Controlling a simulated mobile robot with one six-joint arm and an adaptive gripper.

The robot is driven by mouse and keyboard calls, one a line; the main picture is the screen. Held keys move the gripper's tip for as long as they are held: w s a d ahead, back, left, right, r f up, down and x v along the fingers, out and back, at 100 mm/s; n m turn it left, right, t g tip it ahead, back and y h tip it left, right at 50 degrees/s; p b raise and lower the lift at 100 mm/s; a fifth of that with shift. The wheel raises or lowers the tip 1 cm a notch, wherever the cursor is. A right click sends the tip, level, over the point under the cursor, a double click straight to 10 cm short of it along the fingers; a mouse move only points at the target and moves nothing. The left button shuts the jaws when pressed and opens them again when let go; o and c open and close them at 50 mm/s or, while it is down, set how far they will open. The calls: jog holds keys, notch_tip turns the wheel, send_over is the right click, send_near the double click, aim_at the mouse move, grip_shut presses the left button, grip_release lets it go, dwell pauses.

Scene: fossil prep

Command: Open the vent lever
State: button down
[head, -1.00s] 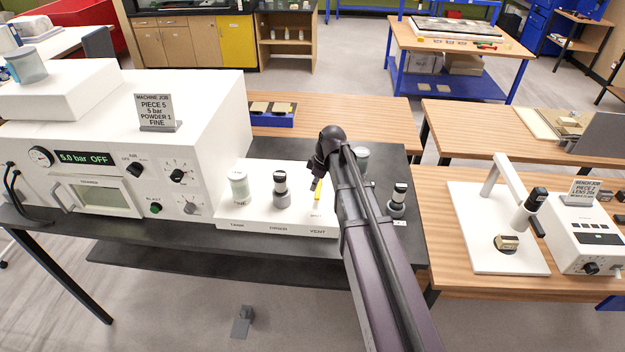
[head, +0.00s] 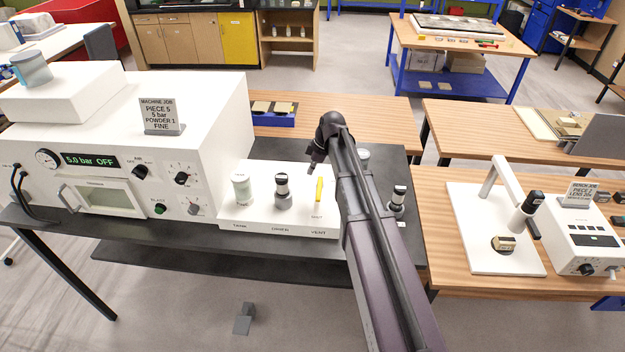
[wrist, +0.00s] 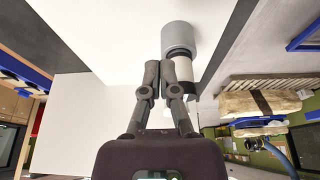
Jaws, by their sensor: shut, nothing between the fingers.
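The yellow vent lever (head: 319,190) stands nearly upright on the white panel, above the label VENT (head: 318,232). My gripper (head: 311,171) is shut and empty, just up and left of the lever's top in the head view. A small gap shows between them there; the depth between them is hard to judge. In the wrist view my shut fingers (wrist: 168,70) point up the picture at a grey and white cylinder (wrist: 178,42). I cannot make out the lever in that view.
The dark-capped drier cylinder (head: 283,190) and the pale tank jar (head: 242,188) stand left of the lever. Another capped cylinder (head: 398,198) stands right of my arm. The white blasting machine (head: 205,110) rises at the left, its display reading 5.0 bar OFF.

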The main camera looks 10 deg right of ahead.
aim_at(319, 191)
jog(key=shift+b+x, duration=4.65)
jog(key=shift+x, duration=0.4)
jog(key=shift+s+d+r, duration=0.1)
jog(key=shift+s+d, duration=0.15)
jog(key=shift+d, duration=0.7)
jog(key=shift+s+d+r, duration=0.1)
jog(key=shift+s+d, duration=0.2)
jog(key=shift+d, duration=0.6)
jog(key=shift+a, duration=0.15)
